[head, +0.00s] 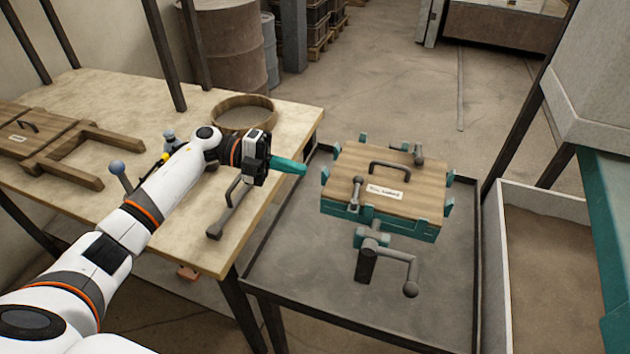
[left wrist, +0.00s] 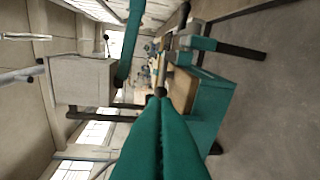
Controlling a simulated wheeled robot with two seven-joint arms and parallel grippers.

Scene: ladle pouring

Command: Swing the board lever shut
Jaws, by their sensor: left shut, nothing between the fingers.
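The wooden board (head: 400,180) with a dark handle and a white label lies in a teal frame (head: 340,208) on the tray stand. One grey board lever (head: 357,190) is at its near left edge, and another (head: 419,156) is at its far right corner. My left gripper (head: 303,168) has its teal fingers together and empty, left of the frame and apart from it in the head view. In the left wrist view, the shut fingers (left wrist: 160,100) point toward the board (left wrist: 183,90) and the teal frame (left wrist: 213,105). A dark round knob shows just past their tips; I cannot tell whether they touch. My right gripper is out of view.
A crank (head: 410,288) sticks out in front of the frame. The wooden table (head: 120,95) at left holds a round sieve (head: 243,113), a long-handled tool (head: 216,230) and a wooden frame piece (head: 70,178). A sand bin (head: 550,260) stands at right.

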